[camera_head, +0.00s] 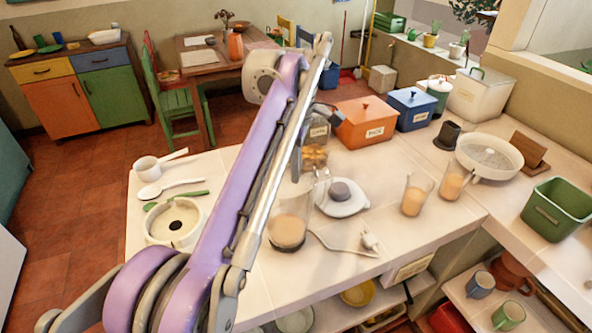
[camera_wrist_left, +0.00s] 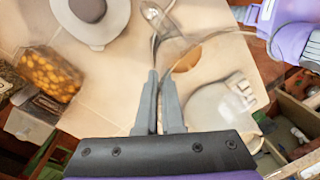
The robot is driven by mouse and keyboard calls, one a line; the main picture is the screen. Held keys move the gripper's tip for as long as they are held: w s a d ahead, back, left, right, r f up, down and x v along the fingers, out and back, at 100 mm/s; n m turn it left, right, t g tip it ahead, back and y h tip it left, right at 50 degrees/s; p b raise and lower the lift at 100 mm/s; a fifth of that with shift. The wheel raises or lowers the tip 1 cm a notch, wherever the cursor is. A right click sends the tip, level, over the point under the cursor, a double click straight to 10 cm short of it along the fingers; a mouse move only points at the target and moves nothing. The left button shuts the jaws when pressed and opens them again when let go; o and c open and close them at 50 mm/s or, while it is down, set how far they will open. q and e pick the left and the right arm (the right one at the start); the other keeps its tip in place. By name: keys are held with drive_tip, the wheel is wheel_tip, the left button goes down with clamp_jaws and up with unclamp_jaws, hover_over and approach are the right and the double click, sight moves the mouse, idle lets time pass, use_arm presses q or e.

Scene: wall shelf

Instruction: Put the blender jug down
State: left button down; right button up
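The clear blender jug (camera_head: 289,218), with brown liquid low inside, is upright at the counter's front, partly behind my left arm. I cannot tell whether its bottom touches the counter. In the left wrist view the jug (camera_wrist_left: 184,62) is beyond my left gripper (camera_wrist_left: 160,75), whose fingers are close together, apparently shut on its handle. The arm hides most of the gripper in the head view. The white blender base (camera_head: 342,204) with a grey centre lies just right of the jug; it also shows in the left wrist view (camera_wrist_left: 88,32). My right gripper is not in view.
A white plug and cord (camera_head: 369,240) lie right of the jug. Two glasses (camera_head: 413,199) (camera_head: 453,183) stand farther right. Glass jars (camera_head: 314,157) and an orange box (camera_head: 365,133) are behind. A round white strainer (camera_head: 489,155) is at the right. Counter around the plug is bare.

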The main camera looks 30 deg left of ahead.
use_arm(q)
drive_tip(key=c, duration=1)
unclamp_jaws()
drive_tip(key=shift+c, duration=0.2)
drive_tip(key=shift+f, duration=0.1)
wheel_tip(320, 180, up, 12)
drive_tip(key=w+p, duration=0.1)
drive_tip(key=p, duration=0.4)
drive_tip(key=shift+w+a+p, duration=0.15)
drive_tip(key=shift+a+p, duration=0.1)
drive_tip(key=shift+p, duration=0.1)
